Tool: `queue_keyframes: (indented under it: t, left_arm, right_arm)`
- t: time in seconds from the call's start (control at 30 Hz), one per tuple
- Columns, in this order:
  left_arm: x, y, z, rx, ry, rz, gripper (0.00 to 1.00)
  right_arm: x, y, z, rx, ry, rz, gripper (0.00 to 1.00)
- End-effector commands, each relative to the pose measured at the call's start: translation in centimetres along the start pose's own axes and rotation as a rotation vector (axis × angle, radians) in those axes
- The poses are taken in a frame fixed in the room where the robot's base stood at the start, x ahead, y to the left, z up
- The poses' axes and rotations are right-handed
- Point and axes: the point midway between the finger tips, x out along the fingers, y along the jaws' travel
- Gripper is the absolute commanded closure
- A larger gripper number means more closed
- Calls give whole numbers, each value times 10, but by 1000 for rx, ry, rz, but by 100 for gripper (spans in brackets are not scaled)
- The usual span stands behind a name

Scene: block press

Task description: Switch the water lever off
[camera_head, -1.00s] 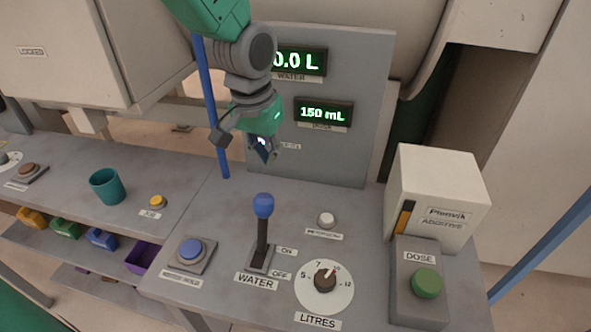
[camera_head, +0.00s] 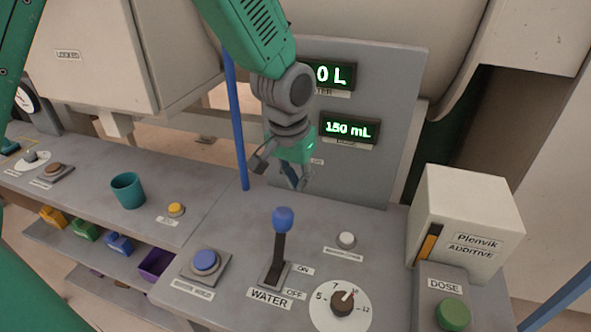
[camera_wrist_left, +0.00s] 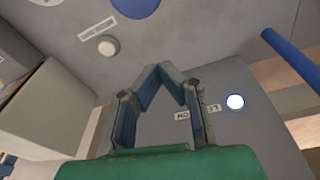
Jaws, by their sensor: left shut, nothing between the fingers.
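The water lever (camera_head: 279,246) is a black stick with a blue knob, standing nearly upright in its slot beside the ON and OFF labels on the grey bench. Its blue knob also shows at the top edge of the left wrist view (camera_wrist_left: 136,5). My left gripper (camera_head: 297,183) is above and behind the lever, close to the upright panel, apart from the knob. In the left wrist view its blue-padded fingers (camera_wrist_left: 165,75) meet at the tips with nothing between them. My right gripper is not in view.
The litres dial (camera_head: 342,303), a white button (camera_head: 346,240) and a blue button (camera_head: 205,262) surround the lever. The additive box (camera_head: 464,218) and green dose button (camera_head: 453,314) are at right. A blue post (camera_head: 238,130) stands left of my gripper. A teal cup (camera_head: 128,190) is further left.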

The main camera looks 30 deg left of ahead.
Motion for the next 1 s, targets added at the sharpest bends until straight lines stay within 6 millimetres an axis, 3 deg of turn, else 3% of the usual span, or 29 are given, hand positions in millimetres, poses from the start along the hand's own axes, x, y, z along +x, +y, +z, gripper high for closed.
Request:
queue_keyframes:
  t: [0.2, 0.3, 0.5, 1.0]
  left_arm:
    - [48, 0, 1, 0, -2, -1, 100]
    - [35, 0, 19, 1, 2, 0, 100]
    - [29, 0, 36, 0, 3, 0, 100]
    - [29, 0, 37, 1, 8, -1, 100]
  right_arm:
    - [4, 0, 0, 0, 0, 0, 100]
    - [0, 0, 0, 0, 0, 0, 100]
    - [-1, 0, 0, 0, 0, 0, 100]
    - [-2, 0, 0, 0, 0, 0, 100]
